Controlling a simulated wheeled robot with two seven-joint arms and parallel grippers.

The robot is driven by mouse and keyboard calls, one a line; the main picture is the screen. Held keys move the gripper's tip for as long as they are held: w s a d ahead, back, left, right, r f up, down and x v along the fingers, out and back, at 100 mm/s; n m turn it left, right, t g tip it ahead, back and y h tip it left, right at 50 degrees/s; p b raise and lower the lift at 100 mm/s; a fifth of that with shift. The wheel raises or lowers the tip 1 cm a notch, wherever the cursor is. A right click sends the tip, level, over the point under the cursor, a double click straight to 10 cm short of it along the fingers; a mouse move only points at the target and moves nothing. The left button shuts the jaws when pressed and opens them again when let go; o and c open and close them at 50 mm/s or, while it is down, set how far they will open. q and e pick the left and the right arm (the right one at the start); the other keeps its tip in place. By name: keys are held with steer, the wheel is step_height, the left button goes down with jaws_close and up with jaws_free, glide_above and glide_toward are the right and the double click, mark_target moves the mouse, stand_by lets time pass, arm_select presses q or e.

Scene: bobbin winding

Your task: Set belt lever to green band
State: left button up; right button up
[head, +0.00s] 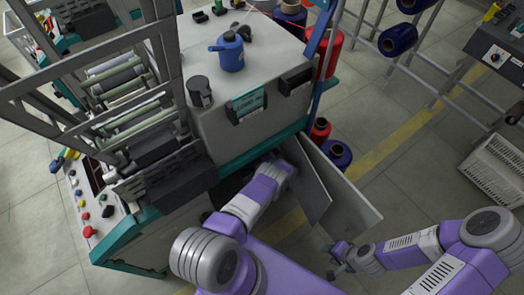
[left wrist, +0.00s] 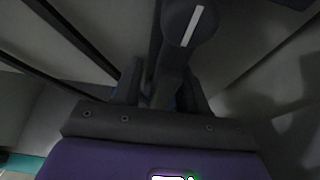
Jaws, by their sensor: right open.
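In the left wrist view, a dark lever (left wrist: 172,72) with a round end bearing a white line (left wrist: 190,25) stands between the two dark fingers of my left gripper (left wrist: 162,88). I cannot tell whether the fingers press on it. I cannot make out a green band in the dim light. In the head view, my left arm reaches into the lower side of the winding machine (head: 215,125), beside its open door panels; that gripper is hidden there. My right gripper (head: 340,258) is open and empty, low in front of the door panels.
Grey door panels (head: 345,195) stand open just right of my left forearm. A blue can (head: 230,52) and a dark cup (head: 200,92) stand on the machine top. Red and blue spools (head: 335,153) stand behind the panels. Floor at right is partly clear, with a white crate (head: 492,170).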

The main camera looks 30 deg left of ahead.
arm_select(q)
steer(key=shift+r, duration=0.15)
step_height(320, 180, up, 10)
steer(key=p, duration=0.5)
steer(key=shift+p, duration=0.4)
steer(key=shift+s, duration=0.1)
